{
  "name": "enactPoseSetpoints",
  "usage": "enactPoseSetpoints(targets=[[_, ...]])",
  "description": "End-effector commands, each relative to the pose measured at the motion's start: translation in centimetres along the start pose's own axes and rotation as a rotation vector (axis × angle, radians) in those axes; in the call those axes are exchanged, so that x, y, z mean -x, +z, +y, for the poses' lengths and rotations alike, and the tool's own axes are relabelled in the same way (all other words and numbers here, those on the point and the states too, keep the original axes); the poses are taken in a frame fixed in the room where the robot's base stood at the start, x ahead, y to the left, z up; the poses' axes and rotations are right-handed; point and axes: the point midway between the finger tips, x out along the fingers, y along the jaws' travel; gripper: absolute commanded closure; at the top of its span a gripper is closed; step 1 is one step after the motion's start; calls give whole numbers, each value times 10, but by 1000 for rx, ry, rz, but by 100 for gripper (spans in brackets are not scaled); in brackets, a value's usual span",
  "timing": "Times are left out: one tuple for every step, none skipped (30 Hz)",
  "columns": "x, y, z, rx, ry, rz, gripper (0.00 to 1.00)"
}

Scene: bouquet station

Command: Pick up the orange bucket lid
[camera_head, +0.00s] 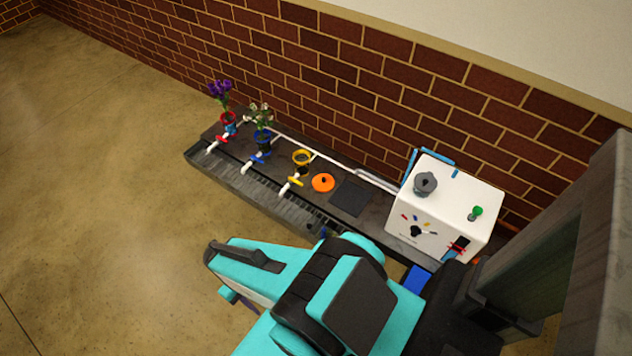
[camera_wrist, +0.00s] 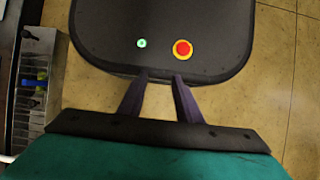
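The orange bucket lid (camera_head: 323,183) lies flat on the dark station counter (camera_head: 262,184) in the head view, between the orange-yellow bucket (camera_head: 302,158) and a dark square panel. It has a small dark knob on top. My gripper (camera_wrist: 161,78) shows in the wrist view with its two dark fingers apart and nothing between them. It points down over a dark part with a green light and a red button. The lid is not in the wrist view. In the head view my arm is in front of the counter, well apart from the lid, and the fingers are not clearly seen.
A red bucket (camera_head: 229,119) with purple flowers and a blue bucket (camera_head: 263,141) with white flowers stand on the left. A white box (camera_head: 447,208) with a grey knob stands on the right. White pipes with coloured valves cross the counter. A brick wall (camera_head: 330,70) is behind.

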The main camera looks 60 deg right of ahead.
Motion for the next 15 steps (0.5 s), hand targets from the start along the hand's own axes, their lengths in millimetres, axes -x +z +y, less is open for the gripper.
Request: enactPoseSetpoints(targets=[[0,0,0,0,0,0,69],[0,0,0,0,0,0,69],[0,0,0,0,0,0,69],[0,0,0,0,0,0,69],[0,0,0,0,0,0,69],[0,0,0,0,0,0,69],[0,0,0,0,0,0,69],[0,0,0,0,0,0,69],[0,0,0,0,0,0,69],[0,0,0,0,0,0,64],[0,0,0,0,0,0,59],[0,-1,0,-1,-1,1,52],[-1,-2,1,-2,-2,3,47],[-1,-4,1,-4,-3,5,42],[-2,-8,3,-7,-6,9,35]])
